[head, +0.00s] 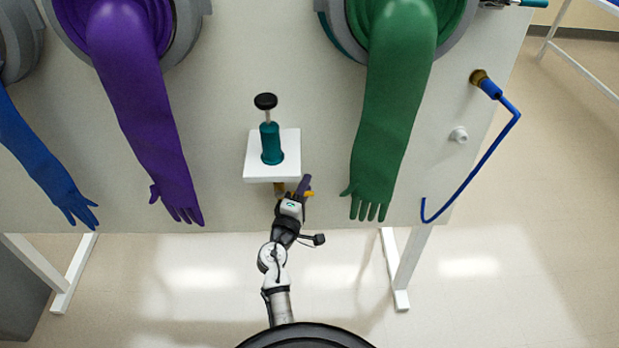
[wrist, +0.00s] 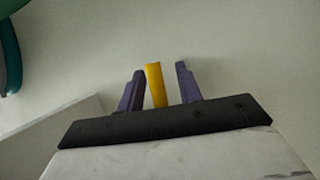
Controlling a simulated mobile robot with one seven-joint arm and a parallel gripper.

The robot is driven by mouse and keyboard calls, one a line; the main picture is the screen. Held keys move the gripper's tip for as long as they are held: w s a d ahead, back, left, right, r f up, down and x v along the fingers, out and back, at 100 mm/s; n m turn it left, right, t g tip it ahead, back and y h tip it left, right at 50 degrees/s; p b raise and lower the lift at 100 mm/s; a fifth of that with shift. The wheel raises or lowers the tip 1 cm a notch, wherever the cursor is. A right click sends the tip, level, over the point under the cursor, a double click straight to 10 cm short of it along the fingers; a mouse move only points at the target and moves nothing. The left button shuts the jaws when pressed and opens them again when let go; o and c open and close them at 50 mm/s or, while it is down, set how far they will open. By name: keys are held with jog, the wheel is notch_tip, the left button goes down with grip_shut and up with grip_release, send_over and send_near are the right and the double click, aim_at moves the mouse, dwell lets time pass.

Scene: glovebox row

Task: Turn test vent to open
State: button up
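A yellow lever (wrist: 155,85), which I take for the test vent's handle, stands between the two purple fingers of my gripper (wrist: 160,86) in the wrist view. It is nearer the left finger, with a clear gap to the right one, so the gripper is open around it. In the head view my gripper (head: 304,187) is just below and right of the small white shelf, where a bit of yellow (head: 310,194) shows. A brass fitting (head: 279,188) shows under the shelf, left of the fingers. The rest of the vent is hidden by the gripper and shelf.
The white shelf (head: 257,170) carries a teal cylinder (head: 270,145) with a black knob. A purple glove (head: 140,100) hangs to the left and a green glove (head: 388,120) close to the right. A blue hose (head: 490,150) hangs at far right.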

jog(key=shift+w, duration=0.15)
grip_shut()
